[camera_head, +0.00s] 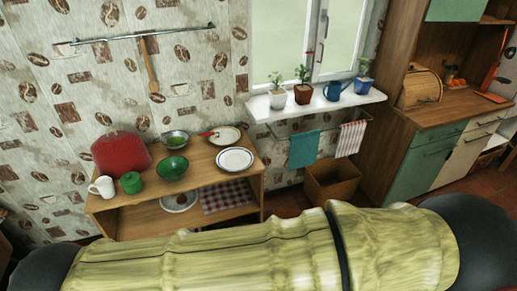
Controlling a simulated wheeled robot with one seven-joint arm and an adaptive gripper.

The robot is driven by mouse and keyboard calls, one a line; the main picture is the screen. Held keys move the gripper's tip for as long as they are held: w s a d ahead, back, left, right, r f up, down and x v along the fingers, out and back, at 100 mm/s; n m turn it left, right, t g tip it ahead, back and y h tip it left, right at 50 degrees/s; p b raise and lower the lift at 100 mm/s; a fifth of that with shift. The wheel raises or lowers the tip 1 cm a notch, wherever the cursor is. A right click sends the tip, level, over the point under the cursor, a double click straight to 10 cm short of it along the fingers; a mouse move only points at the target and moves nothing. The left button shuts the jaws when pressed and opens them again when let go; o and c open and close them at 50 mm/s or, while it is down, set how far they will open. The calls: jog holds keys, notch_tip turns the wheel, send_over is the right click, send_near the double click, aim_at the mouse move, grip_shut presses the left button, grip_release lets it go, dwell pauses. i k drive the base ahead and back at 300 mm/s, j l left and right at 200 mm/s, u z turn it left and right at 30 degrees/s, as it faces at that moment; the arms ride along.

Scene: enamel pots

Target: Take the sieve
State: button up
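What looks like the sieve (176,139), a small round bowl-shaped thing, is at the back of the wooden shelf table (225,176). A thin red handle (207,134) reaches right from it towards a plate; I cannot tell for sure that the two are joined. A green bowl (173,168) stands just in front of it. A large pale yellow-green shape with dark ends, seemingly my arm, crosses the bottom of the view. My gripper is not in view.
A wooden spoon (150,67) hangs from the wall rail. A windowsill (318,107) with potted plants is at right, above a cardboard box (331,181).

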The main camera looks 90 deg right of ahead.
aim_at(177, 139)
jog(key=z, duration=2.85)
